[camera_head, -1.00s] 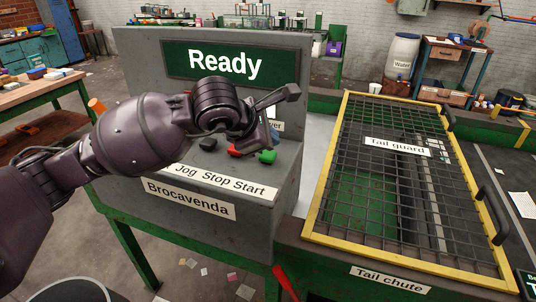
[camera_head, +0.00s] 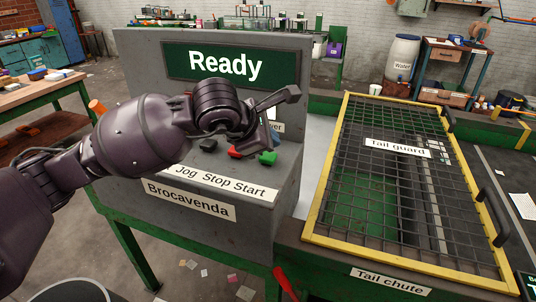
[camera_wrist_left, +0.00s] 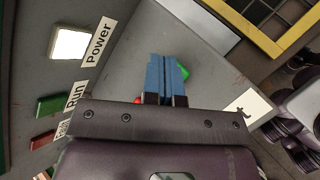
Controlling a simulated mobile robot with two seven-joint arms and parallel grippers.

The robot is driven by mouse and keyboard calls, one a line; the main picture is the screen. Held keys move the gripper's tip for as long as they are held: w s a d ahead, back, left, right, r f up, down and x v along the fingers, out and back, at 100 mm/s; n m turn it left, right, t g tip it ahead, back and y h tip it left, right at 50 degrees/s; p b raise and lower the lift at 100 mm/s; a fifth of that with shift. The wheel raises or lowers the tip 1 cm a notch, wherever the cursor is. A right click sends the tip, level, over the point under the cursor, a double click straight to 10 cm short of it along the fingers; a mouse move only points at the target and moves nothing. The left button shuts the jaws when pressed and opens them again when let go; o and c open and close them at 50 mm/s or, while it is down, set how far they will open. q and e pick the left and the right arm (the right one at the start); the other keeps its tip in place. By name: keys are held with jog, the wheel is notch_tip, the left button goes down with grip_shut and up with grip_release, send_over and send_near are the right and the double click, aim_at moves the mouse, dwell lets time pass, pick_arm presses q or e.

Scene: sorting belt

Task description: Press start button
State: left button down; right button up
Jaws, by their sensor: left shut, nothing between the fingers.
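The green start button (camera_head: 267,159) sits at the right end of the button row on the grey console, above the word Start on the label. The red stop button (camera_head: 235,152) and the black jog button (camera_head: 208,145) are to its left. My left gripper (camera_wrist_left: 166,60) is shut and empty, with its blue fingers together. In the left wrist view, the green button (camera_wrist_left: 184,71) shows partly behind the fingertips, just to their right. In the head view, the hand is above and behind the button; contact cannot be told. My right gripper is not in view.
The console screen (camera_head: 225,64) reads "Ready". A yellow-framed mesh tail guard (camera_head: 385,180) lies to the right. The left wrist view shows a lit power switch (camera_wrist_left: 70,44) and a green run lamp or button (camera_wrist_left: 50,106) on the console's upright panel.

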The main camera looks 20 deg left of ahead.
aim_at(269, 156)
pick_arm(q)
jog(key=shift+f, duration=0.15)
dwell(0.7)
jog(key=shift+f+b, duration=0.35)
jog(key=shift+f+b, duration=0.35)
jog(key=shift+f, duration=0.15)
dwell(0.9)
jog(key=shift+r, duration=0.1)
dwell(0.3)
jog(key=shift+r+p, duration=0.3)
jog(key=shift+r, duration=0.55)
jog(key=shift+r+p, duration=1.15)
jog(key=shift+r, duration=1.4)
